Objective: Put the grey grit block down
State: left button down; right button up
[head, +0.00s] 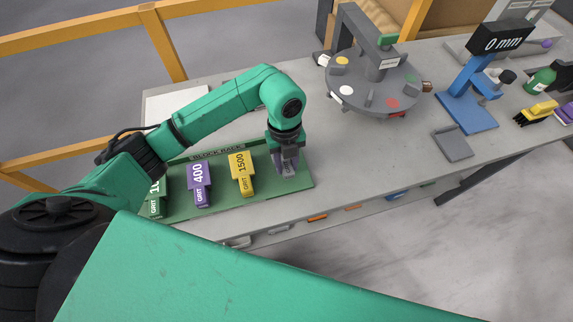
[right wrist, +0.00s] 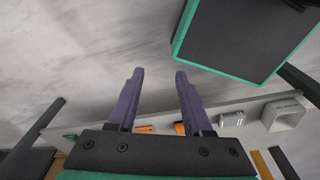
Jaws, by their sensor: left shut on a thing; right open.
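My left gripper (head: 287,156) is shut on the grey grit block (head: 289,171) at the right end of the green block rack (head: 220,187). The fingers cover the block's upper part, and whether its underside touches the rack is unclear. To its left in the rack are the yellow 1500 block (head: 242,174), the purple 400 block (head: 199,184) and a green block (head: 155,200) partly hidden by my left arm. My right gripper (right wrist: 158,74) is open and empty in the right wrist view, with bare floor between and beyond its fingers.
A grey turntable (head: 352,99) with coloured spots stands behind and right of the rack. The bench between rack and plate is clear.

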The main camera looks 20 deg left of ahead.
aim_at(287, 165)
pick_arm(q)
notch_tip(287, 165, down, 3)
jog(key=shift+r, duration=0.2)
jog(key=shift+f, duration=0.2)
pick_arm(e)
jog(key=shift+s+r, duration=0.15)
jog(key=shift+s, duration=0.55)
pick_arm(q)
jog(key=c, duration=0.5)
grip_release()
pick_arm(e)
jog(key=shift+d, duration=0.1)
pick_arm(q)
jog(key=shift+r, duration=0.25)
jog(key=shift+w+r, duration=0.15)
jog(key=shift+r, duration=0.15)
jog(key=r+b, duration=0.1)
jog(key=r, duration=0.2)
jog(key=r+b, duration=0.1)
jog(key=r, duration=0.3)
jog(key=w+r+b, duration=0.1)
jog(key=r, duration=0.2)
jog(key=shift+a+r, duration=0.3)
jog(key=shift+s+r, duration=0.1)
jog(key=shift+r, duration=0.2)
pick_arm(e)
notch_tip(287, 165, down, 3)
jog(key=shift+w+d+f, duration=0.1)
